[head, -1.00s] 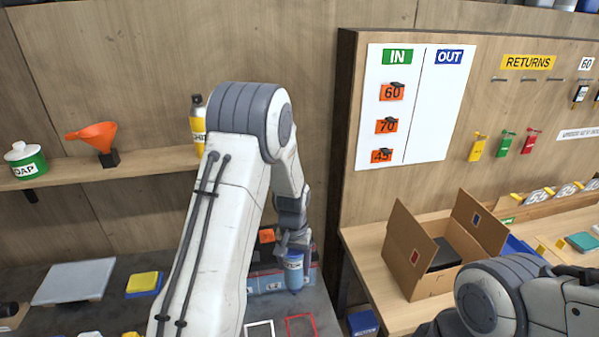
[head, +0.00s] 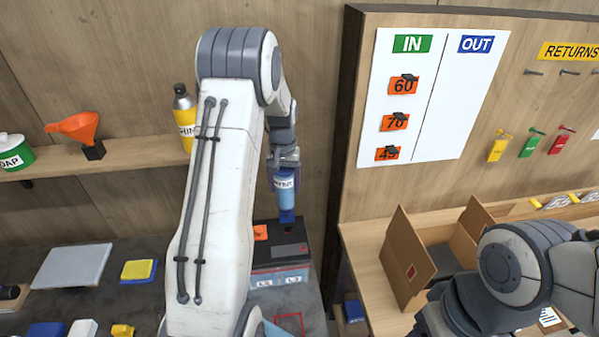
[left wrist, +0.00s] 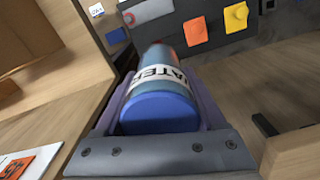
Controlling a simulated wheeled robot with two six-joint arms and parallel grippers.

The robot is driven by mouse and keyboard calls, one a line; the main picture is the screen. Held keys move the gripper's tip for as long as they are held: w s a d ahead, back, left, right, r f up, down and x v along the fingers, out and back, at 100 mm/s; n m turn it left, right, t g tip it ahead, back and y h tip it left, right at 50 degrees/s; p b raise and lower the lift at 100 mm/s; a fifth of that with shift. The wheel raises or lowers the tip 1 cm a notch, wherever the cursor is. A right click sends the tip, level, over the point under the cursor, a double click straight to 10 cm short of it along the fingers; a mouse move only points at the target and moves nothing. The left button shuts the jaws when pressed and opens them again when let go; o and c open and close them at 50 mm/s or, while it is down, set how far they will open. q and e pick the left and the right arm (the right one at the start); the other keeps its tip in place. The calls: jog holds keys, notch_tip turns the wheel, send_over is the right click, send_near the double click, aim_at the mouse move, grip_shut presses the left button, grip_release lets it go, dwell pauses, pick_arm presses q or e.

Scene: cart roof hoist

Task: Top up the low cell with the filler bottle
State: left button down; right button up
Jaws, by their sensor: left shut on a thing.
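My left gripper (head: 284,160) is shut on the blue filler bottle (head: 285,182) and holds it up in the air. The bottle hangs above the back part of a grey-topped battery box (head: 281,277) with labelled cells on its front; it looks clear of the box. In the left wrist view the bottle (left wrist: 160,112) lies between the jaws, its blue end toward the camera and part of a "WATER" label showing. An orange piece (head: 261,232) sits on the box's left part. The fluid levels cannot be read. My right gripper is out of view.
A shelf (head: 150,153) at the left holds an orange funnel (head: 76,126) and a yellow spray can (head: 185,115). An IN/OUT board (head: 433,95) stands on the right above an open cardboard box (head: 405,260). My left arm hides part of the bench.

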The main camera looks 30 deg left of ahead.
pick_arm(q)
jog(key=shift+w+a, duration=0.1)
jog(key=shift+w, duration=0.1)
jog(key=shift+a, duration=0.1)
jog(key=shift+f+b, duration=0.25)
jog(key=shift+b, duration=0.05)
jog(key=shift+w+d+f+b, duration=0.3)
jog(key=shift+f+b, duration=0.1)
jog(key=shift+f, duration=0.1)
notch_tip(320, 180, down, 3)
jog(key=shift+s+r+b, duration=0.1)
jog(key=shift+r+b, duration=0.05)
jog(key=shift+b, duration=0.95)
jog(key=shift+f+b, duration=0.4)
jog(key=shift+f, duration=0.65)
jog(key=shift+s+f+b, duration=0.1)
jog(key=shift+f+b, duration=0.55)
jog(key=shift+f, duration=0.35)
dwell(3.6)
